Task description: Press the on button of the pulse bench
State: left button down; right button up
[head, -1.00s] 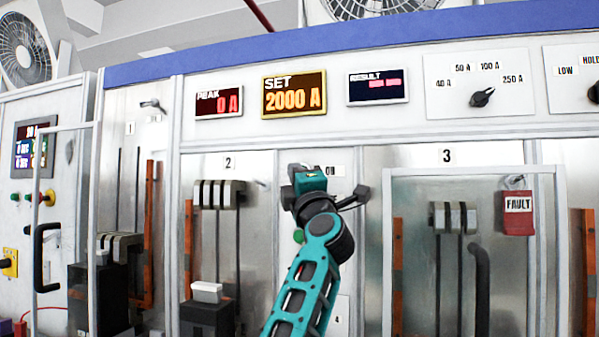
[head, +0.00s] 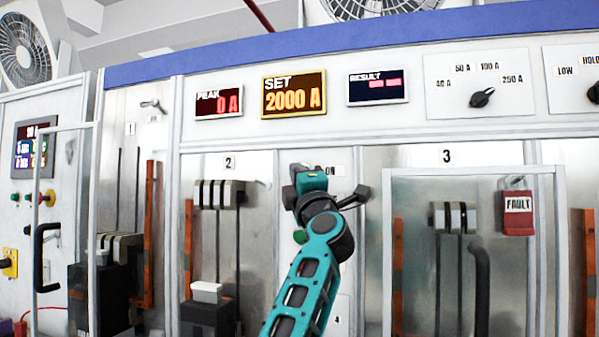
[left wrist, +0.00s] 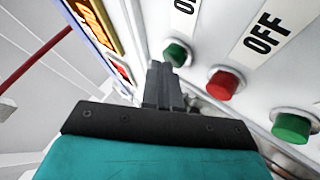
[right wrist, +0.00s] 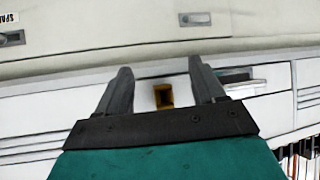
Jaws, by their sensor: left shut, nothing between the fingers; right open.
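The pulse bench has an ON label (head: 328,171) on its white centre panel, partly behind my left gripper (head: 308,180) in the head view. In the left wrist view my left gripper (left wrist: 158,66) is shut and empty, its tips just left of the upper green button (left wrist: 177,53) under the partly cut-off label. I cannot tell whether they touch it. A red button (left wrist: 225,83) sits beside the OFF label (left wrist: 266,36), and another green button (left wrist: 293,126) is farther right. My right gripper (right wrist: 161,72) is open and empty.
PEAK (head: 219,103), SET (head: 294,94) and RESULT (head: 378,87) displays sit above the panel; SET reads 2000 A. A framed door (head: 475,172) with a red FAULT tag (head: 518,212) is at right. White drawer-like fronts (right wrist: 45,120) lie before my right gripper.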

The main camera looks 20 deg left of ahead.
pick_arm(q)
jog(key=shift+s, duration=0.9)
jog(key=shift+s+a, duration=0.1)
jog(key=shift+s, duration=2.4)
jog(key=shift+f, duration=0.1)
